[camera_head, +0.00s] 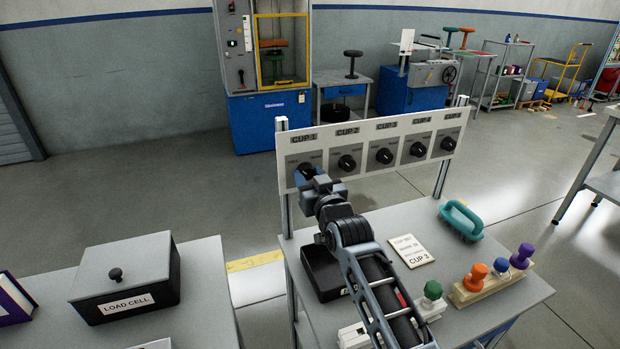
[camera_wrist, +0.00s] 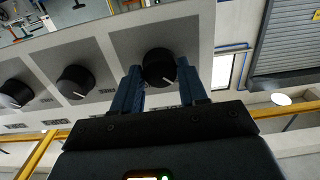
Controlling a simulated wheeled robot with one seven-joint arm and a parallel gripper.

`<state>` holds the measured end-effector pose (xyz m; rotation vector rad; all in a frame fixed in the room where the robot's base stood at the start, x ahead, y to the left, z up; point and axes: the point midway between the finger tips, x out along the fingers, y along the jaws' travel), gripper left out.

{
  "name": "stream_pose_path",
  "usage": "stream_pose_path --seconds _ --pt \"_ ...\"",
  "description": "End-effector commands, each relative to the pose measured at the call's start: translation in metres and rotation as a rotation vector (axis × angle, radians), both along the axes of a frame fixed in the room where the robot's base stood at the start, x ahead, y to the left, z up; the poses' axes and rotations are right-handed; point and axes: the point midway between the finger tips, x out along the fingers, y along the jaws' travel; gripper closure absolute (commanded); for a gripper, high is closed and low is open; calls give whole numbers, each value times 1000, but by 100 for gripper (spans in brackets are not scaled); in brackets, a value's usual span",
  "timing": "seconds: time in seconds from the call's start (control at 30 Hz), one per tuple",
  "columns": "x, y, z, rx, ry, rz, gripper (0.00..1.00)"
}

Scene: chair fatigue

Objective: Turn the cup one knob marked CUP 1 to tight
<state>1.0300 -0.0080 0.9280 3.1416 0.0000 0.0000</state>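The CUP 1 knob (camera_head: 307,170) is a round black dial at the left end of a white upright panel (camera_head: 372,151). In the head view my gripper (camera_head: 312,180) is in front of it and covers part of it. In the wrist view the knob (camera_wrist: 158,68) sits between the two blue fingers of my gripper (camera_wrist: 160,80), one on each side. The fingers are close to its sides; whether they press on it is not clear. Its white pointer mark shows at its lower right in the wrist view. The setting words around the knob are unreadable.
To the right on the panel are the CUP 2 knob (camera_head: 346,162) and several more. Below, on the bench, are a black tray (camera_head: 322,275), a CUP 3 card (camera_head: 411,250), a teal handle (camera_head: 461,220) and coloured stamp-like knobs. A LOAD CELL box (camera_head: 126,280) stands left.

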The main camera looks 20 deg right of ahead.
Motion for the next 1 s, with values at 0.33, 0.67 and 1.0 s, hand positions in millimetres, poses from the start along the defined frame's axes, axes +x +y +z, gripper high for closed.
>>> stream_pose_path --seconds 0.33,0.67,1.0 --pt "0 0 0 0 0 0 88" --pt "0 1 -1 67 1 1 88" --pt "0 1 -1 326 1 1 88"
